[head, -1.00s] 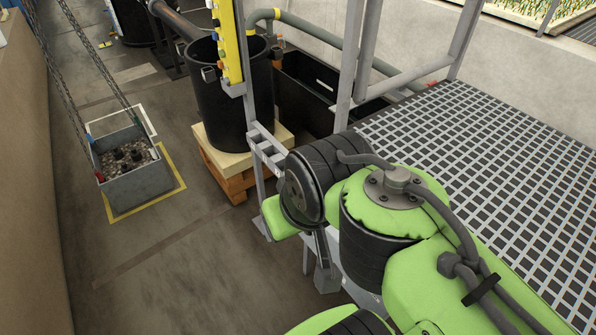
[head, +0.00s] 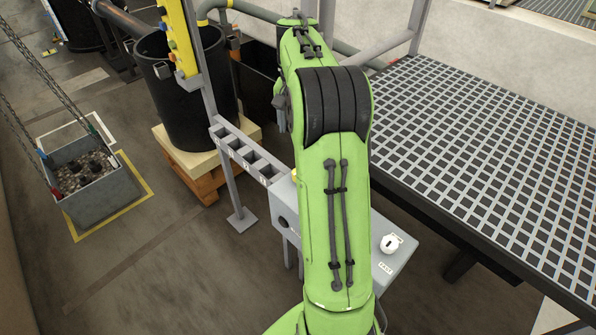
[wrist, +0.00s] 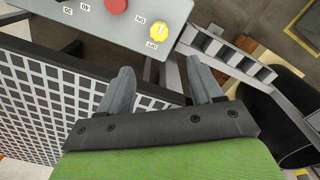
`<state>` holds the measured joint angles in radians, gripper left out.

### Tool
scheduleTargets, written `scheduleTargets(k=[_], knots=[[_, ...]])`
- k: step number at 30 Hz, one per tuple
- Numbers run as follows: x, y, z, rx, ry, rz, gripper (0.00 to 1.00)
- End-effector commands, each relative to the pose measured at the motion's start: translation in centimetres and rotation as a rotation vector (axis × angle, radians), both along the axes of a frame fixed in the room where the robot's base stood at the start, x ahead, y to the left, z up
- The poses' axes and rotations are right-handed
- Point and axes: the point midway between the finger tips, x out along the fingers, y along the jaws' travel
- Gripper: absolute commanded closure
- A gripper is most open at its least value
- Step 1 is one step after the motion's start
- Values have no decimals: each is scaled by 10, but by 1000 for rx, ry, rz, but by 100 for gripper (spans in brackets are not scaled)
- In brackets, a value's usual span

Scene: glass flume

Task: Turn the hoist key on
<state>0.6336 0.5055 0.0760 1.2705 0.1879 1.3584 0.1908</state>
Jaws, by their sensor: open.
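The hoist key looks like the yellow knob (wrist: 159,33) on a grey control box (wrist: 150,8) at the top of the wrist view. Labels reading ON and OFF stand beside it; I cannot tell which one it points to. My gripper (wrist: 161,64) is open and empty, its two grey fingers apart, with the knob beyond the fingertips and not touched. In the head view the control box (head: 398,262) is partly hidden behind my green arm. A small yellow patch at the arm's left edge may be the knob. My gripper is not clear there.
A red button (wrist: 117,6) sits on the box near the knob. A white dial (head: 390,243) shows on its right part. A grated platform (head: 490,150) lies to the right. A slotted rack (head: 250,157), black barrel (head: 190,100) and chain-hung crate (head: 95,200) are to the left.

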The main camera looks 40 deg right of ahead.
Motion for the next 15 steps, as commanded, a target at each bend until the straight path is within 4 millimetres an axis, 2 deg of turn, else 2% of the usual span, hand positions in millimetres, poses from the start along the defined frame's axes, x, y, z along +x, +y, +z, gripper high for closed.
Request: scheduleTargets(k=[5, 15], knots=[[1, -5, -20, 8, 4, -15, 35], [0, -4, -106, 8, 6, -13, 35]])
